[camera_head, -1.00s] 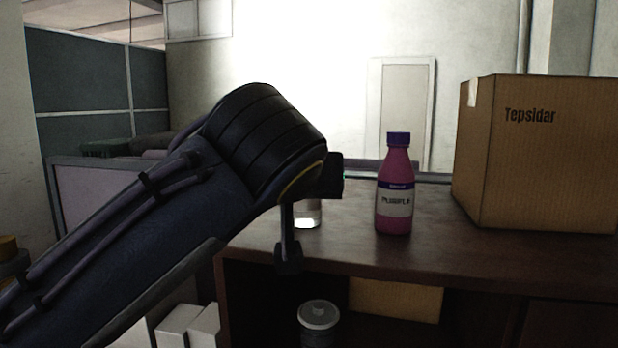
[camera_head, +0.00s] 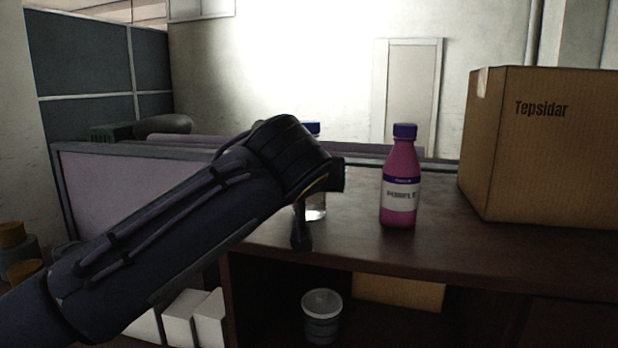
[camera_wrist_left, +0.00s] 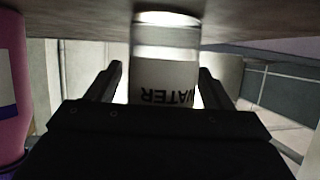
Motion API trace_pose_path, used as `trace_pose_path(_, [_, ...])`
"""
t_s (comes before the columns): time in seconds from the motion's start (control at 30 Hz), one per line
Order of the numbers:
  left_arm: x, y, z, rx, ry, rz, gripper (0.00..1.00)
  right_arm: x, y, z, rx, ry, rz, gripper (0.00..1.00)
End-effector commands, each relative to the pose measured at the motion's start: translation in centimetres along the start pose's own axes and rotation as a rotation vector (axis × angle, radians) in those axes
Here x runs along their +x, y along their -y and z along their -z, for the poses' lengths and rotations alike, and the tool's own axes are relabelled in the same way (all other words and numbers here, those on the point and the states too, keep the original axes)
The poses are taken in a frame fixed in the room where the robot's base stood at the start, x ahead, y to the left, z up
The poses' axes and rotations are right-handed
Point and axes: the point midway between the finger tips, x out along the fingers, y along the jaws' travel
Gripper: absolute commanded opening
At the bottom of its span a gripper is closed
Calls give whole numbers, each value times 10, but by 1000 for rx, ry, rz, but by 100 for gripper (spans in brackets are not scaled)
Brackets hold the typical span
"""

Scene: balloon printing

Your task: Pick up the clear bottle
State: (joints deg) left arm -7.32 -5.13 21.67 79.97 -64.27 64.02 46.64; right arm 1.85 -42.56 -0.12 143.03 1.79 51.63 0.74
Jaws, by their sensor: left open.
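The clear bottle (camera_head: 316,207) stands on the dark shelf top, mostly hidden behind my left arm's wrist. Its blue cap (camera_head: 314,128) shows above the wrist, and its clear base shows below it. In the left wrist view, which is upside down, the clear bottle (camera_wrist_left: 165,42) with its white "WATER" label is between the two fingers. My left gripper (camera_wrist_left: 160,72) is open, one finger on each side of the bottle, with small gaps visible. In the head view only part of the gripper (camera_head: 302,232) shows. My right gripper is not in view.
A pink bottle (camera_head: 400,180) with a purple cap stands just right of my left gripper. A large cardboard box (camera_head: 545,150) is further right on the shelf top (camera_head: 450,243). A grey cup (camera_head: 321,316) stands below.

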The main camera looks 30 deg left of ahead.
Motion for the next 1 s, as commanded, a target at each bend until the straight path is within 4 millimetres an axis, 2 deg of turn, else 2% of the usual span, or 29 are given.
trace_pose_path(0.07, [0, 0, 0, 0, 0, 0, 67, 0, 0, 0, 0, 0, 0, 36])
trace_pose_path(0.4, [0, 0, 0, 0, 0, 0, 23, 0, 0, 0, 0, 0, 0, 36])
trace_pose_path(0.77, [-2, 0, 5, -1, -3, -2, 23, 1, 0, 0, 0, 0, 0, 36])
trace_pose_path(0.87, [-5, 0, 12, -3, -3, -2, 23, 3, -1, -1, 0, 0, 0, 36])
trace_pose_path(1.0, [-18, -3, 34, -4, -4, -7, 23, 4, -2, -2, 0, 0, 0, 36])
